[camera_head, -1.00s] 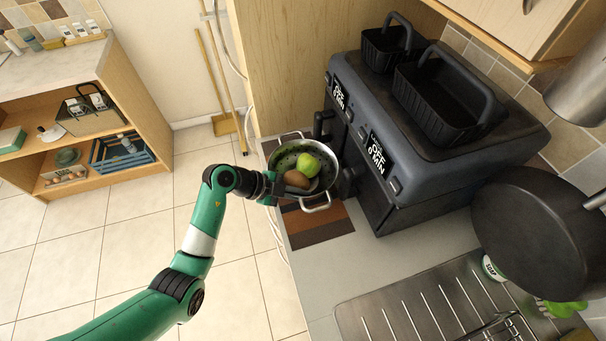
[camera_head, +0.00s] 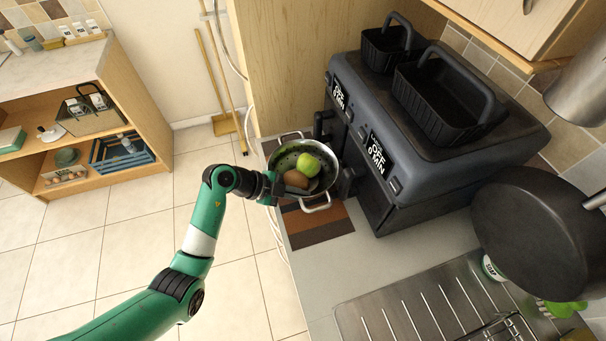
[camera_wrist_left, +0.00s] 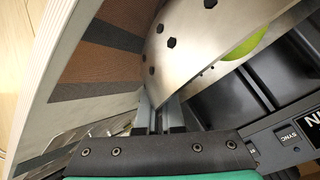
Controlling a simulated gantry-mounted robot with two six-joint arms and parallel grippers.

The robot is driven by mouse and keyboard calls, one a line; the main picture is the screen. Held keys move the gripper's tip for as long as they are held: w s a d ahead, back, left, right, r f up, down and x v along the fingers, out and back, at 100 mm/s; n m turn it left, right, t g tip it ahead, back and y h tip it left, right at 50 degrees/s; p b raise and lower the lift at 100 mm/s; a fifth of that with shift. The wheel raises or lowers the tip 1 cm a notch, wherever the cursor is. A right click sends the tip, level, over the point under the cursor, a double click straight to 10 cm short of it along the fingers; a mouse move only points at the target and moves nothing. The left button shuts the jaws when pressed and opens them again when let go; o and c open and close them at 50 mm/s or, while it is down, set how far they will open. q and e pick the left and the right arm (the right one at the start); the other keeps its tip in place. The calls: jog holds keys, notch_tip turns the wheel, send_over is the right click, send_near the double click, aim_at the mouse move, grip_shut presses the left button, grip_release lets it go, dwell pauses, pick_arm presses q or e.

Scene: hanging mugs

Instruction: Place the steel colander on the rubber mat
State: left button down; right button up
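The steel colander (camera_head: 327,153) holds a green apple (camera_head: 308,165) and a brown, egg-shaped item (camera_head: 296,179). It is over the striped rubber mat (camera_head: 322,228), at the mat's upper part. My left gripper (camera_head: 277,189) is at the colander's left side. In the left wrist view the fingers (camera_wrist_left: 158,118) are close together at the wall of the colander (camera_wrist_left: 205,50), which looks tilted there. The mat also shows in the left wrist view (camera_wrist_left: 95,65), with a gap of view between it and the colander's underside. Whether the colander touches the mat is unclear. My right gripper is not in view.
A dark air fryer (camera_head: 430,130) with two baskets on top stands right beside the colander. A black pan (camera_head: 535,230) and a metal drainer (camera_head: 430,310) are at the lower right. The counter's left edge drops to the floor.

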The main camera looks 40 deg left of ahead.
pick_arm(q)
jog(key=shift+r, duration=0.2)
jog(key=shift+r, duration=0.3)
notch_tip(320, 180, up, 3)
jog(key=shift+s+f, duration=0.1)
jog(key=shift+f, duration=0.05)
jog(key=s+a+r+p, duration=0.1)
jog(key=s+r+p, duration=0.2)
jog(key=s+r, duration=0.6)
jog(key=s, duration=0.4)
jog(key=shift+s+a+r, duration=0.2)
jog(key=shift+s+a, duration=0.15)
